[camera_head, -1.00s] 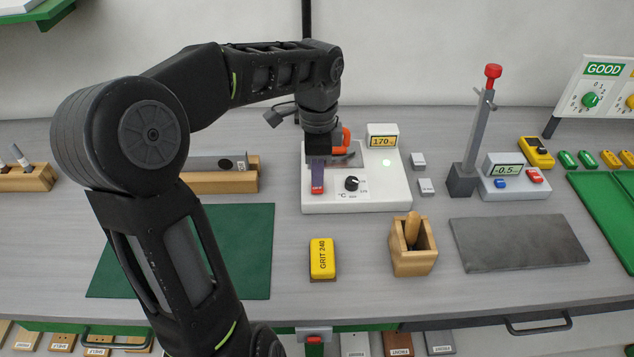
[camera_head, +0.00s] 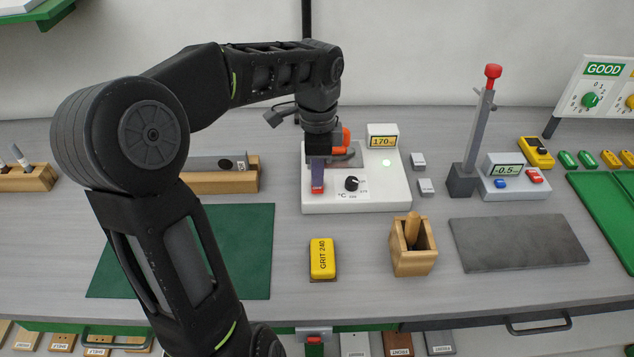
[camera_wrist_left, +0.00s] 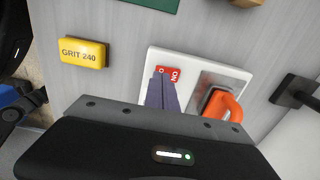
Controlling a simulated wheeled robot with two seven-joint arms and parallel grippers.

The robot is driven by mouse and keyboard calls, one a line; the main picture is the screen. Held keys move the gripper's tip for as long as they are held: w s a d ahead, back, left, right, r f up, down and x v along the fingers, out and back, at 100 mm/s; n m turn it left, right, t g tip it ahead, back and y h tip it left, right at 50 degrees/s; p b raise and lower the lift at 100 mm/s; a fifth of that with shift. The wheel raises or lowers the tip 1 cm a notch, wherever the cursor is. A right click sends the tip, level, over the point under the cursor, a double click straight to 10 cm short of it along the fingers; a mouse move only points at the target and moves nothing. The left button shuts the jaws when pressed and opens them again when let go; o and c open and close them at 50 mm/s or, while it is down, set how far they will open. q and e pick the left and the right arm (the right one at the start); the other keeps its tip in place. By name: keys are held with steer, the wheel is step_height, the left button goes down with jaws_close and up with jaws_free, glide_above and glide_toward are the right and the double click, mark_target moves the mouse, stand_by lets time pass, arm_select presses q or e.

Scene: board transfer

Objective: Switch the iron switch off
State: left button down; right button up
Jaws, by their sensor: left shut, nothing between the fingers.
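Contact is not clear. My right gripper is not in view.
The orange-handled iron (camera_head: 346,140) rests on the base just behind my gripper. A yellow GRIT 240 block (camera_head: 322,258) and a wooden holder (camera_head: 413,252) stand in front. A grey stand (camera_head: 470,150) is to the right.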

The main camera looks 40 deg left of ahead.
arm_select(q)
steer(key=shift+f+b, duration=0.7)
steer(key=shift+f, duration=0.35)
stand_by(0.6)
steer(key=shift+r, duration=0.1)
steer(key=shift+r+p, duration=3.05)
steer(key=shift+r, duration=0.4)
